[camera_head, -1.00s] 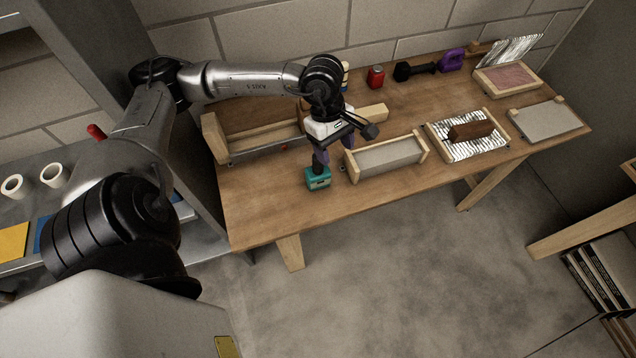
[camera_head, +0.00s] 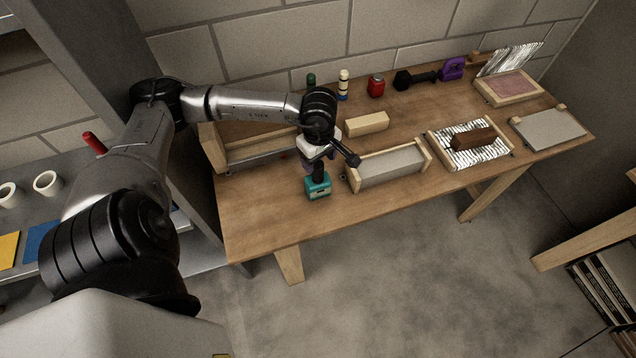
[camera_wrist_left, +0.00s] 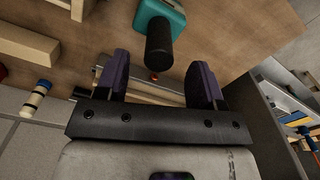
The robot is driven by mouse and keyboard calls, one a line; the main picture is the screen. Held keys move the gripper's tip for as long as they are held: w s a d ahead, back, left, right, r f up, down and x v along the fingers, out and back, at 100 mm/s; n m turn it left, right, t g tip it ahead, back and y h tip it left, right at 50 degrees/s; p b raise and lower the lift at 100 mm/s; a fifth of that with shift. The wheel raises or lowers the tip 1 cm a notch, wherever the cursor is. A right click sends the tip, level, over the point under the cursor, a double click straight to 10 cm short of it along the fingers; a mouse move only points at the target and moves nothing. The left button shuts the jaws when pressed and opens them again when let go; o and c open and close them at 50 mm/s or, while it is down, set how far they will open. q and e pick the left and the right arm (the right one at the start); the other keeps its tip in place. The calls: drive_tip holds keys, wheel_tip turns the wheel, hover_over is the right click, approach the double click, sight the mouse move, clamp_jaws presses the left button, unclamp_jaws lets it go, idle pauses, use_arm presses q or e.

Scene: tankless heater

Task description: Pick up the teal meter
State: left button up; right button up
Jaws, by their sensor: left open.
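The teal meter (camera_head: 318,187) stands on the wooden workbench near its front edge, with a black cylindrical part pointing up. My left gripper (camera_head: 318,163) is just behind and above it in the head view, partly hidden by its own wrist. In the left wrist view the open gripper (camera_wrist_left: 160,75) has two purple-dark fingers spread apart. The black cylinder of the teal meter (camera_wrist_left: 160,20) lies ahead of the gap between the fingertips, and nothing is held. My right gripper is not in view.
A wooden box with a grey top (camera_head: 390,167) stands close right of the meter. A long wooden tray (camera_head: 262,150) is behind left. A wood block (camera_head: 367,123), red can (camera_head: 376,86) and striped bottle (camera_head: 343,86) stand further back. Bare bench (camera_head: 260,215) lies left of the meter.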

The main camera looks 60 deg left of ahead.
sight(318, 164)
use_arm(q)
drive_tip(key=shift+a+f, duration=0.15)
drive_tip(key=shift+f, duration=2.45)
clamp_jaws()
